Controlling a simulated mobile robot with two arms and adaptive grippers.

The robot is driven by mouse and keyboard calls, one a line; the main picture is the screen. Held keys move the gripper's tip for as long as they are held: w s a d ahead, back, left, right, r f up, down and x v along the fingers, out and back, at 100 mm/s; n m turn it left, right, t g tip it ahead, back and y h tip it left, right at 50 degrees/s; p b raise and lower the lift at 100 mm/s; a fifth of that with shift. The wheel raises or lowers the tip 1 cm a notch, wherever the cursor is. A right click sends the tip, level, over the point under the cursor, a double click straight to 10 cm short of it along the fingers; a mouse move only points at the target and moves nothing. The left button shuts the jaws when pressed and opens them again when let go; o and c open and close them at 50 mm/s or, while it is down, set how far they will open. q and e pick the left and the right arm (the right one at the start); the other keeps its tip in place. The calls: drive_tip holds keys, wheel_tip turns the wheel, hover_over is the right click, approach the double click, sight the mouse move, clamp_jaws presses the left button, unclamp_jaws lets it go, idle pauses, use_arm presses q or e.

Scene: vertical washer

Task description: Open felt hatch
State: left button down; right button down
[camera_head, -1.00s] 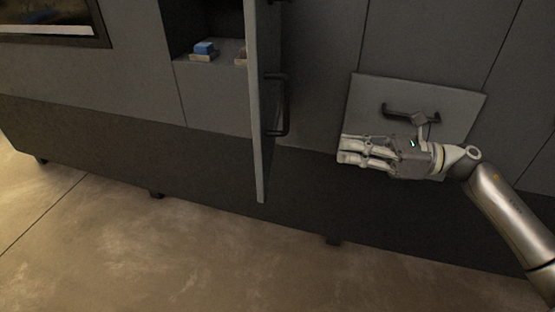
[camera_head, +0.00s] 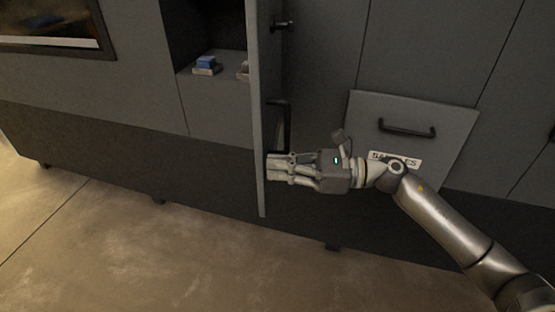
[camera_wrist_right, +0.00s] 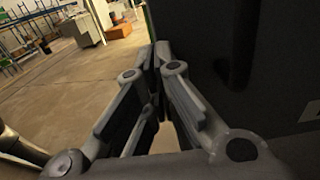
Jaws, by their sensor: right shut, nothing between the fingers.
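A grey hatch door (camera_head: 262,190) stands open, seen nearly edge-on, in the middle of the head view. Its dark handle (camera_head: 285,122) is on its right-hand face. My right gripper (camera_head: 268,168) is shut and empty, its fingertips at the door's right-hand face, just below the handle; I cannot tell whether they touch. In the right wrist view the fingers (camera_wrist_right: 157,58) are together, with a dark surface close on the right. I see no label that reads felt. My left gripper is not in view.
Left of the door is an open compartment (camera_head: 212,35) holding a blue block (camera_head: 206,62) on a pale base. A tilted panel (camera_head: 440,112) with a handle and a partly hidden label, apparently SAMPLES, is at right. The floor (camera_head: 110,240) in front is clear.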

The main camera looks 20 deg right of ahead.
drive_tip(key=shift+w+a, duration=0.1)
drive_tip(key=shift+a, duration=0.15)
